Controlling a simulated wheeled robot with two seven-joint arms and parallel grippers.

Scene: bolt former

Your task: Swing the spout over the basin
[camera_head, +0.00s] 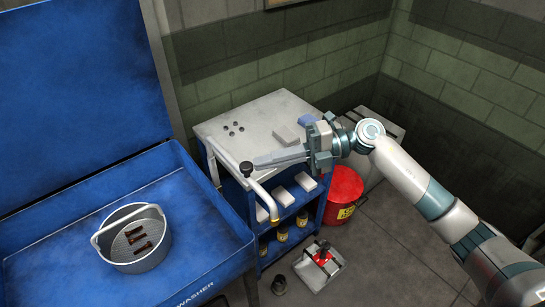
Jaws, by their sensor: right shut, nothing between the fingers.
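The spout (264,196) is a cream-white bent tube with a black knob (246,168) along it. Its lower end points down in front of the cart, to the right of the basin and outside it. The basin (200,262) is the blue washer tub at the left, with its lid raised. My right gripper (256,163) comes in from the right above the cart top. Its long grey fingers are shut and empty, with their tips close to the black knob; I cannot tell whether they touch it. My left gripper is out of view.
A grey pail (148,258) holding several rusty bolts stands in the basin. The cart (262,110) carries small nuts, a grey block and a blue item. A red bucket (344,190), a dustpan-like tray (318,272) and a small dark jar (279,285) are on the floor.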

